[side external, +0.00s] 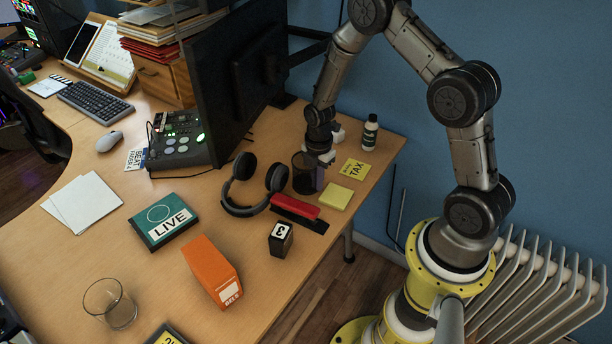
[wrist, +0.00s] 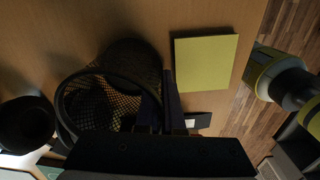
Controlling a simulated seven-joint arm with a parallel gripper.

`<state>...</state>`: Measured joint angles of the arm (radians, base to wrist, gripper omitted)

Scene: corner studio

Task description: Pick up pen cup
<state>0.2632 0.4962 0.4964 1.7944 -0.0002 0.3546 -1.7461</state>
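The pen cup (side external: 306,173) is a dark mesh cup near the far right edge of the desk, beside the headphones. It also shows in the wrist view (wrist: 108,80), with its round rim facing the camera and no pens visible in it. My gripper (side external: 328,146) is low over the desk, just behind and to the right of the cup.
Headphones (side external: 239,198) lie left of the cup, and a red stapler (side external: 296,207) lies in front. Yellow notes (side external: 336,196) and a small bottle (side external: 370,132) are to the right. A monitor (side external: 235,85) stands behind left. An orange box (side external: 211,270) and a glass (side external: 108,303) stand nearer.

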